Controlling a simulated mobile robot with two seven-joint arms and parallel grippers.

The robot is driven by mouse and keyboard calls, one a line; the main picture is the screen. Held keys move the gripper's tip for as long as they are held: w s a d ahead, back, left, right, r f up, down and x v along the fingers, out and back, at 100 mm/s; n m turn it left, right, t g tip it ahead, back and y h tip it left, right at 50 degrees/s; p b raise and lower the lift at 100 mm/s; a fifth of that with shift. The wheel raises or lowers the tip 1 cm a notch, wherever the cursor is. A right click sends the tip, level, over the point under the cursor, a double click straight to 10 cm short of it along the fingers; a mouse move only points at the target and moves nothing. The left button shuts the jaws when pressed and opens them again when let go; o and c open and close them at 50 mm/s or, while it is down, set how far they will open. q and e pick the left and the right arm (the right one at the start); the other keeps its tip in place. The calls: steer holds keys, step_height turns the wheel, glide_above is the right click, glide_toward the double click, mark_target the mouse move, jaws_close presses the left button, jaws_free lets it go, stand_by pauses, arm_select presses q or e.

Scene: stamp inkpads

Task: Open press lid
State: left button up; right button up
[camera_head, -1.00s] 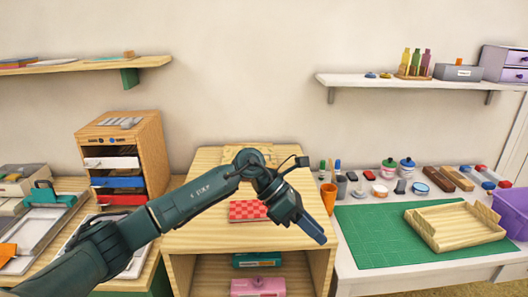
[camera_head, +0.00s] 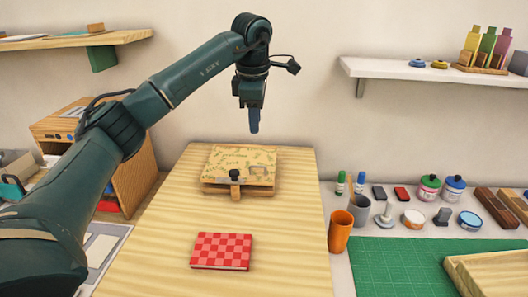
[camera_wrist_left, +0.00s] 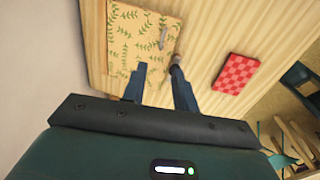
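The press (camera_head: 231,188) is a flat wooden box on the light wooden cabinet top. Its lid (camera_head: 242,160) carries a leafy print and lies flat. A dark latch with a wooden tab (camera_head: 235,190) sits at its front edge, and a small metal handle (camera_head: 258,170) is on top at the right. The left wrist view shows the leafy lid (camera_wrist_left: 135,40) and its handle (camera_wrist_left: 163,38). My left gripper (camera_head: 254,129) points down above the back of the press, apart from it. Its two fingers (camera_wrist_left: 158,77) are spread, with nothing between them. My right gripper is not in view.
A red checkered book (camera_head: 222,251) lies on the cabinet top (camera_head: 285,225) in front of the press. An orange cup (camera_head: 340,231), bottles and inkpads stand to the right, by a green mat (camera_head: 405,270). A shelf (camera_head: 430,72) juts out at upper right.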

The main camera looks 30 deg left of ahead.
arm_select(q)
glide_above(257, 175)
step_height(257, 175, down, 12)
steer(key=shift+s+f+p, duration=0.1)
steer(key=shift+f+p, duration=0.1)
steer(key=shift+p, duration=0.25)
jaws_close()
steer(key=shift+r, duration=0.1)
stand_by(0.3)
